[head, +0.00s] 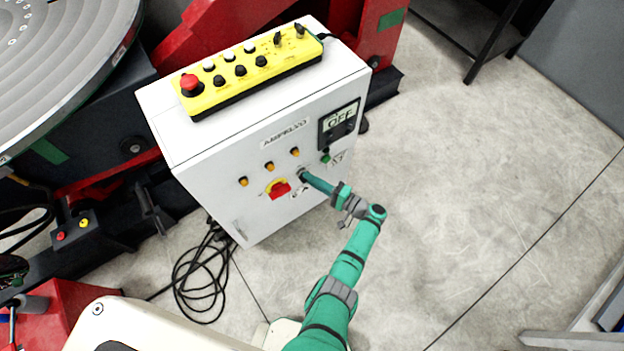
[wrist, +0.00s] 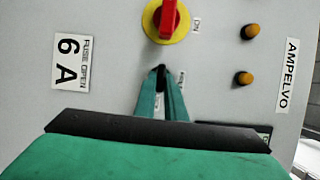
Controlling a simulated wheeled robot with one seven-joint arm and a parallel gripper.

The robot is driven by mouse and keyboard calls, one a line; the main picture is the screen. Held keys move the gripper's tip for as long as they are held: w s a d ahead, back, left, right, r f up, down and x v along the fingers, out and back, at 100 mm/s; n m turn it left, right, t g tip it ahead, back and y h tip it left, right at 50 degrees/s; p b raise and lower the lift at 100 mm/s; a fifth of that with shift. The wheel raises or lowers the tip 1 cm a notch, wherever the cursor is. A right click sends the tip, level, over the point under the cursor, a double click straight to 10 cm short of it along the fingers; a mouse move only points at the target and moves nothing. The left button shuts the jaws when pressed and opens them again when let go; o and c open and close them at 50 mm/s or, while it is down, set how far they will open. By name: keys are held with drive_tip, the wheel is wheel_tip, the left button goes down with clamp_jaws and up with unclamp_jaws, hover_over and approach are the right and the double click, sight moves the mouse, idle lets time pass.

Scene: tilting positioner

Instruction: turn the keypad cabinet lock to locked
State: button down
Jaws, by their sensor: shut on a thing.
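The white cabinet (head: 225,148) stands in the middle of the head view with its front panel facing my arm. My gripper (head: 304,176) reaches that panel just right of the red and yellow rotary switch. In the wrist view my gripper (wrist: 162,75) has its green fingers close together, with the tips at the panel below that switch. They are shut on a small dark part there, which I take to be the lock (wrist: 161,69). The fingers hide most of it, so I cannot tell its turned position.
The rotary switch (wrist: 168,20) sits very close to my fingertips. Orange buttons (head: 269,167) and a display reading OFF (head: 341,118) are on the same panel. A yellow control box (head: 250,72) lies on top.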

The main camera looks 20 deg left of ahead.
drive_tip(key=c, duration=1.8)
unclamp_jaws()
drive_tip(key=v, duration=1)
drive_tip(key=shift+s+d, duration=0.2)
drive_tip(key=shift+d, duration=0.15)
